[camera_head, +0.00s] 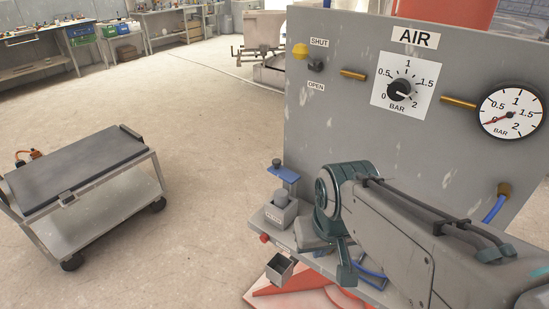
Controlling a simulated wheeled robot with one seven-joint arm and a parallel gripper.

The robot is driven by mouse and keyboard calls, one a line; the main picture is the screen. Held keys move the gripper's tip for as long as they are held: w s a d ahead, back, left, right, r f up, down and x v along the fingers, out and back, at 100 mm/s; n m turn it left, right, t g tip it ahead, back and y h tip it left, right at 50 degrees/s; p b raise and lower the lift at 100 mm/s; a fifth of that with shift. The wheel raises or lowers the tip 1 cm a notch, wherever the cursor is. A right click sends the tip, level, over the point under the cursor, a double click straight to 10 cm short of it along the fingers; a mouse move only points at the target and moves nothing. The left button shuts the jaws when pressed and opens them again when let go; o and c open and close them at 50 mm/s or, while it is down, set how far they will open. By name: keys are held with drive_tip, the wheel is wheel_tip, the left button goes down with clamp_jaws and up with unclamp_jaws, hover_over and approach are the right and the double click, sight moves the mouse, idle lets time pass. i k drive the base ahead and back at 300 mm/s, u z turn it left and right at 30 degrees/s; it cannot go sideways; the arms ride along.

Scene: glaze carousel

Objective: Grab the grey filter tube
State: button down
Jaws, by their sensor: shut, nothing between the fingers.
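A short grey cylinder (281,198), which looks like the grey filter tube, stands upright in a pale grey block (278,215) on the shelf at the foot of the panel. A blue bracket (285,173) is just above it, with a gap between them. The label on the block is too small to read surely. My gripper (346,273) hangs at the end of my arm, to the right of the tube and lower in the picture. It is shut and empty, apart from the tube. My arm hides part of the shelf.
The grey AIR panel (345,115) rises behind the shelf, with a yellow knob (300,50), a dial (400,89) and a gauge (511,111). A small open grey box (280,270) is at the shelf's front. A cart (80,170) stands left; the floor between is clear.

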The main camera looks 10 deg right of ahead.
sight(280, 194)
drive_tip(key=u, duration=1.65)
drive_tip(key=i, duration=1.45)
drive_tip(key=z, duration=4.3)
